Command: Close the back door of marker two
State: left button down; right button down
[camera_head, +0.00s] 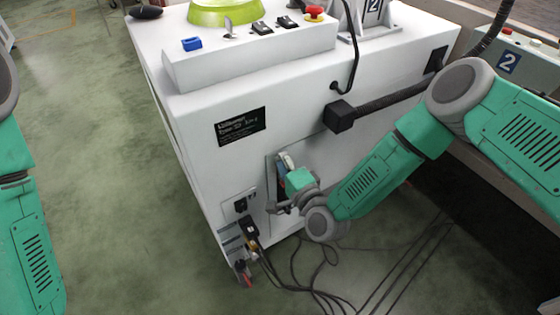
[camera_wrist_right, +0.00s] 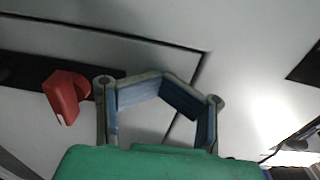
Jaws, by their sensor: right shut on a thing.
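The white machine (camera_head: 290,75) bears a number 2 sign (camera_head: 374,6) on top. Low on its near face is a grey-framed panel (camera_head: 273,168), apparently the back door; my right gripper partly covers it, so I cannot tell how far it stands open. My right gripper (camera_head: 283,183) is at this panel. In the right wrist view its blue-padded fingers (camera_wrist_right: 165,82) bend inward and their tips come together before a pale panel (camera_wrist_right: 135,45) with dark seams. What they grip is hidden. My left arm shows at the left edge; its gripper is out of view.
Plugs (camera_head: 250,228) and black cables (camera_head: 325,260) lie below and beside the panel. A black bar (camera_head: 385,100) sticks out above my right forearm. A red part (camera_wrist_right: 66,96) is left of the fingers in the wrist view. Green floor at left is clear.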

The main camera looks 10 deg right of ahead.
jog(key=s+d+f+n+g, duration=0.2)
jog(key=s+f+n+g, duration=0.3)
jog(key=s, duration=0.6)
jog(key=s+d+f+n+g, duration=0.2)
jog(key=s+f+n+g, duration=0.3)
jog(key=s, duration=0.6)
jog(key=s+d+n+g+h, duration=0.5)
jog(key=s+d+g, duration=0.1)
jog(key=s+d, duration=0.65)
notch_tip(320, 180, up, 14)
jog(key=d+p, duration=0.1)
jog(key=p, duration=1.3)
jog(key=shift+s+d+g+h, duration=0.15)
jog(key=shift+s+g+h, duration=0.1)
jog(key=shift+g+h, duration=0.05)
jog(key=shift+w, duration=0.1)
